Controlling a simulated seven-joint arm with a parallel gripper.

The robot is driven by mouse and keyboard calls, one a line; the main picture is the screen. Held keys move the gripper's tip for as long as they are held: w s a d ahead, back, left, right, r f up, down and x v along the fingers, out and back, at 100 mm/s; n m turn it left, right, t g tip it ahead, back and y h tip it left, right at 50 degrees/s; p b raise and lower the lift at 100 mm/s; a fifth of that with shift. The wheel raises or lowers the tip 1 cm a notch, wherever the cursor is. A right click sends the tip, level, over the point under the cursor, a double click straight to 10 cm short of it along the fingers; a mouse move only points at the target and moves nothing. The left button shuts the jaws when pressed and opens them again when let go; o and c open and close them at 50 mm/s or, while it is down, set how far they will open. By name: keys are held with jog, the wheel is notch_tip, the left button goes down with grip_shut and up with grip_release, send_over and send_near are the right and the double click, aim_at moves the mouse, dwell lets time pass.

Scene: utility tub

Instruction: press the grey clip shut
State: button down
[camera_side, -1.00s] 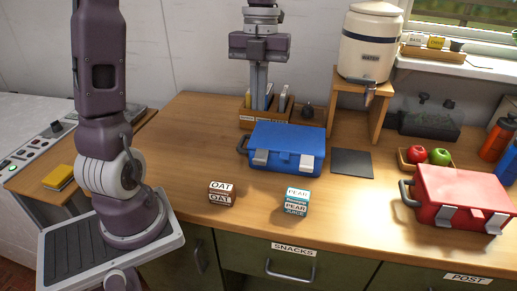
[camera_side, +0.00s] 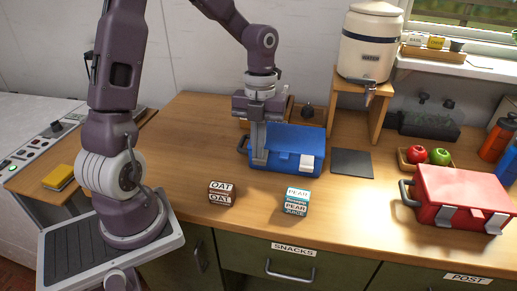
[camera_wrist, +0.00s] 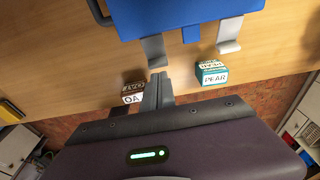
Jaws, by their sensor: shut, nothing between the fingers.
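The blue box (camera_side: 290,140) stands on the counter with its lid down. Its right grey clip (camera_side: 307,163) shows on the front in the side view. My gripper (camera_side: 258,164) is shut and empty, pointing down at the box's front left, where it covers the left clip in that view. In the wrist view, the left grey clip (camera_wrist: 154,48) and the right clip reach out from the blue box's edge (camera_wrist: 180,15). My shut fingertips (camera_wrist: 159,75) are close to the left clip's outer end. I cannot tell whether they touch, or whether that clip is latched.
An oat box (camera_side: 221,194) and a pear juice box (camera_side: 296,201) stand in front of the blue box. A red box (camera_side: 460,190) with grey clips stands at right. A dark mat (camera_side: 352,163) lies beside the blue box. The counter's left front is clear.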

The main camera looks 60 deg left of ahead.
jog(key=shift+w+a+f, duration=0.15)
jog(key=shift+a+f, duration=0.05)
jog(key=shift+f, duration=0.45)
jog(key=shift+s+d+f+t+y, duration=0.2)
jog(key=shift+f+t+y, duration=0.05)
jog(key=shift+f, duration=0.25)
jog(key=shift+s+d+f+t+y, duration=0.2)
jog(key=shift+f+t+y, duration=0.05)
jog(key=shift+f, duration=0.2)
jog(key=shift+s+d+f+t+y, duration=0.1)
jog(key=shift+d+f+t+y, duration=0.15)
jog(key=shift+f+t+y, duration=0.55)
jog(key=shift+t+y, duration=0.3)
jog(key=shift+x, duration=1)
jog(key=shift+r, duration=0.15)
